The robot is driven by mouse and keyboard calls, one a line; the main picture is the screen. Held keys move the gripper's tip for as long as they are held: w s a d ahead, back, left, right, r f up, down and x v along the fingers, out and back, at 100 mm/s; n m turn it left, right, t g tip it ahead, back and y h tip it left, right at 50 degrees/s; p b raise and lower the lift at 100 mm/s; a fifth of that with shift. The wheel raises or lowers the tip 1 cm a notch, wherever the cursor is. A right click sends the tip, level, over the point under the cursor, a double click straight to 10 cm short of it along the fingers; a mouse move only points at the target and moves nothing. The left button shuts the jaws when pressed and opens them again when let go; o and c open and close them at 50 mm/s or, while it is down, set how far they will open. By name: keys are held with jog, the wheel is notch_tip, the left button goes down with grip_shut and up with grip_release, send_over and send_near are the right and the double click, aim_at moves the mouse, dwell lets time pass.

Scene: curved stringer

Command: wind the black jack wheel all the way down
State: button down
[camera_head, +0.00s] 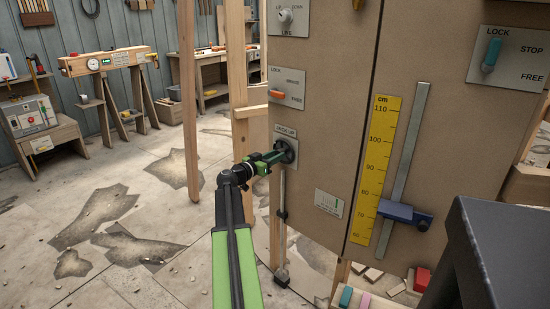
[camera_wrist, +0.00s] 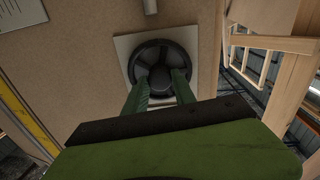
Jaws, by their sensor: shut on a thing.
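In the wrist view the wheel (camera_wrist: 163,68) shows as a dark round rim with a hub. My gripper (camera_head: 276,156) reaches it from the left in the head view. Its green fingers (camera_wrist: 160,86) lie over the wheel's lower part and are shut on it. Below the wheel a thin vertical rod (camera_head: 282,190) runs down the panel, with a dark collar partway and a foot near the floor. The fingers hide part of the wheel.
A yellow cm scale (camera_head: 376,170) and a grey rail with a blue slider (camera_head: 404,214) are right of the wheel. An orange-handled switch (camera_head: 278,94) sits above it. A wooden post (camera_head: 237,70) stands close left. A dark block (camera_head: 500,250) fills the lower right.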

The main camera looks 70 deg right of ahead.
jog(key=n, duration=0.6)
jog(key=shift+w+d+n, duration=0.15)
jog(key=shift+n, duration=0.15)
dwell(0.3)
jog(key=c, duration=1)
grip_release()
jog(key=v, duration=1.7)
jog(key=shift+a, duration=0.25)
